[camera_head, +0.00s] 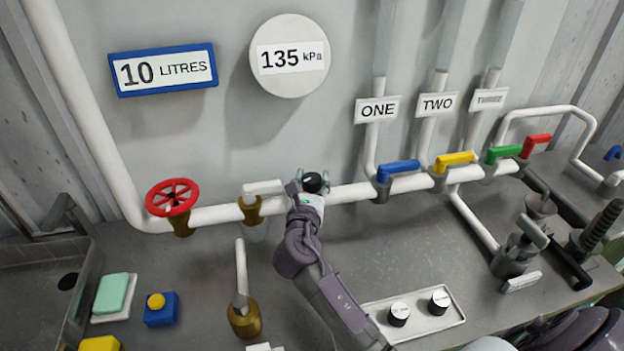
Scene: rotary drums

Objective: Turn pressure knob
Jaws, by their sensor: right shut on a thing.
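The gripper and wrist hide the knob's base and part of the pipe. The round white gauge (291,57) on the wall reads 135 kPa. My left gripper is not in view.
A red wheel valve (172,196) and a white-handled brass valve (262,189) sit left on the pipe (350,193). Blue (398,171), yellow (454,161) and green (503,154) levers stand right.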

